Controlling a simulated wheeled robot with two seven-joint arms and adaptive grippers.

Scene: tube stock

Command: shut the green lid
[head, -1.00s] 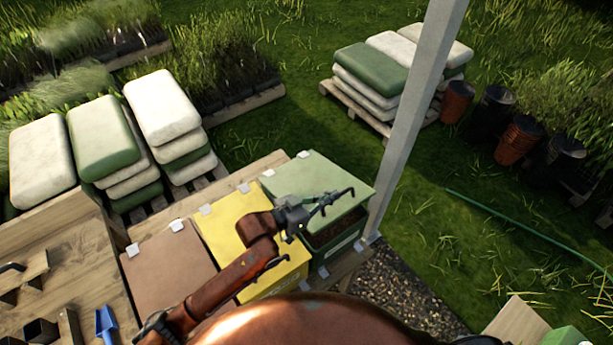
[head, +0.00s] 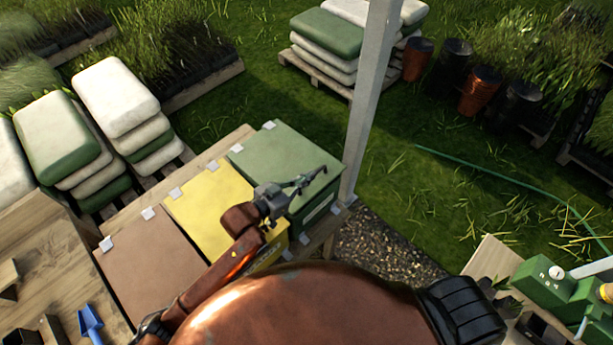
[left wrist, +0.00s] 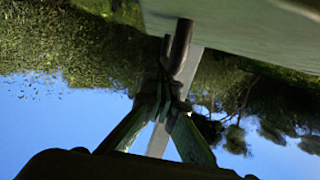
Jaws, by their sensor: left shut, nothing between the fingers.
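The green lid (head: 275,150) lies over the green bin (head: 318,208) at the right end of a row of three bins. It looks flat, with no soil or gap visible along the front edge that I can see; my gripper hides part of that edge. My left gripper (head: 318,172) is shut and empty, at the lid's front right part. In the left wrist view its fingertips (left wrist: 178,45) are close against a pale green surface (left wrist: 245,28), which looks like the lid; I cannot tell whether they touch. My right gripper is not in view.
A yellow lid (head: 208,205) and a brown lid (head: 150,260) lie beside the green one. A grey post (head: 367,100) stands just right of the green bin. A blue trowel (head: 90,323) lies on the wooden bench. Stacked sacks (head: 115,95) stand behind.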

